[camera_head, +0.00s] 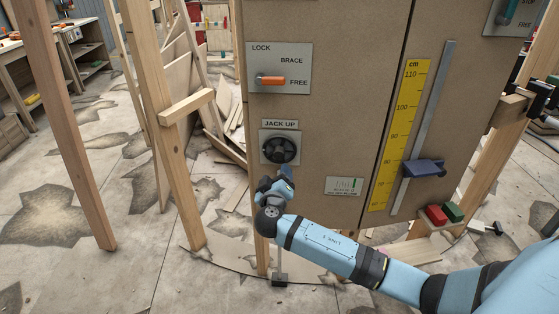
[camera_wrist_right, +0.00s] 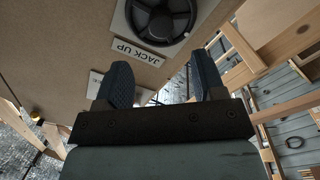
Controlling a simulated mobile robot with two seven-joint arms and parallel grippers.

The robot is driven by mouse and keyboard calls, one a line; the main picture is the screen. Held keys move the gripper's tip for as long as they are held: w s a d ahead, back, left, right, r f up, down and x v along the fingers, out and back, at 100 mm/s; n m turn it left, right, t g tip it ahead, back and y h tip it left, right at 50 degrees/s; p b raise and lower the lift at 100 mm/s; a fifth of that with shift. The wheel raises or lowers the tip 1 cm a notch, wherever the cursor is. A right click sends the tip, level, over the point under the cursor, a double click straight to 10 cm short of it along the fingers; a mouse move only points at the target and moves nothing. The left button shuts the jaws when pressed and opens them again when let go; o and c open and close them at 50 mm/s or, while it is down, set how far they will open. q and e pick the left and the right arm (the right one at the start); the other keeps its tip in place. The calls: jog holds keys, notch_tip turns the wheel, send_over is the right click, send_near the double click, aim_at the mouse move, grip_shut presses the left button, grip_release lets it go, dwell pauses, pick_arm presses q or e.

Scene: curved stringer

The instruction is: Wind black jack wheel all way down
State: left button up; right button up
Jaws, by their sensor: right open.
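The black jack wheel (camera_head: 280,150) is a round spoked handwheel on a grey plate on the brown panel, under a "JACK UP" label (camera_head: 280,123). It also shows in the right wrist view (camera_wrist_right: 163,18), at the top, beyond the fingertips. My right gripper (camera_head: 284,176) is just below the wheel in the head view. Its two dark fingers stand apart in the wrist view (camera_wrist_right: 162,72), open and with nothing between them. They look apart from the wheel. My left gripper is not in view.
Above the wheel is an orange lever (camera_head: 271,81), pointing toward FREE on its LOCK/BRACE/FREE plate. A yellow cm scale (camera_head: 400,135) with a blue slider (camera_head: 424,168) is at right. Wooden posts (camera_head: 165,110) stand left of the panel. Red and green blocks (camera_head: 437,215) sit at lower right.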

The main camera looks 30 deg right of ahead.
aim_at(279, 157)
jog(key=x, duration=1)
jog(key=shift+b, duration=0.3)
jog(key=c, duration=0.9)
